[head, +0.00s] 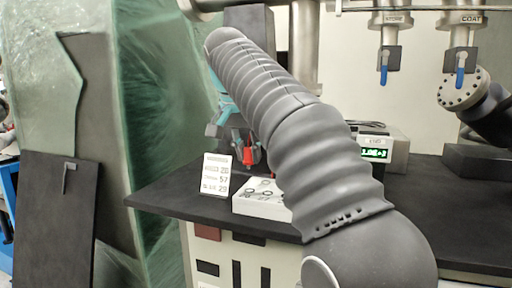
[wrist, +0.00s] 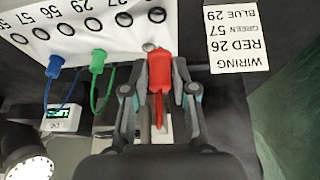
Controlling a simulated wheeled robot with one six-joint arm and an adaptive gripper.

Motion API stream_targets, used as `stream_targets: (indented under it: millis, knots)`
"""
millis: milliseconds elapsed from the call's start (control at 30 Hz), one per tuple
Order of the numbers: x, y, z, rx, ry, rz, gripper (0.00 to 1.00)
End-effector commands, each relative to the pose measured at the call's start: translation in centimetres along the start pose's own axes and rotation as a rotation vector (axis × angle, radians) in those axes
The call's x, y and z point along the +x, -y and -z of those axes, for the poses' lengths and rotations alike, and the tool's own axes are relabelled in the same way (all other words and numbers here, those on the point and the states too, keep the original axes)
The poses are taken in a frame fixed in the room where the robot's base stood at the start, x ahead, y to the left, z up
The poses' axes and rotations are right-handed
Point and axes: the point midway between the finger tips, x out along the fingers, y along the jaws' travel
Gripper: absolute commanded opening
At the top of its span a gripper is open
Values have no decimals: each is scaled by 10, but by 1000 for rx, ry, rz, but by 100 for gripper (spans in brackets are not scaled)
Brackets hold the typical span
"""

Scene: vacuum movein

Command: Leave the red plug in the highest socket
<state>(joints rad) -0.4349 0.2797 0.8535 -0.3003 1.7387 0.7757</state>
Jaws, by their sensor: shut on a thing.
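My gripper (wrist: 160,84) is shut on the red plug (wrist: 158,68); its two fingers press the plug from both sides in the wrist view. The red plug also shows in the head view (head: 248,156), above the white socket block (head: 262,208), apart from it as far as I can tell. In the wrist view the block (wrist: 112,37) carries a row of round dark sockets with upside-down numbers, among them 56, 57, 27 and 29. A small grey round part beside the plug's top is unclear. A blue plug (wrist: 55,66) and a green plug (wrist: 97,62) with looped leads show left of my gripper.
A wiring card (wrist: 234,42) reads red 26, green 57, blue 29; it stands beside the block in the head view (head: 216,175). A meter with a green display (head: 375,153) is behind my arm. Blue-handled taps (head: 384,68) hang at upper right. Green sheeting is at left.

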Motion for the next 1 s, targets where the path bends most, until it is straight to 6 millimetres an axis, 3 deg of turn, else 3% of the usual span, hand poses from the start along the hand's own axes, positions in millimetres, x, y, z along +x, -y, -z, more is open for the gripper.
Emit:
stream_targets:
  millis: [400, 1000]
  knots:
    - [33, -2, -12, 5, -1, -1, 0]
    - [40, -2, -15, 5, 0, -1, 0]
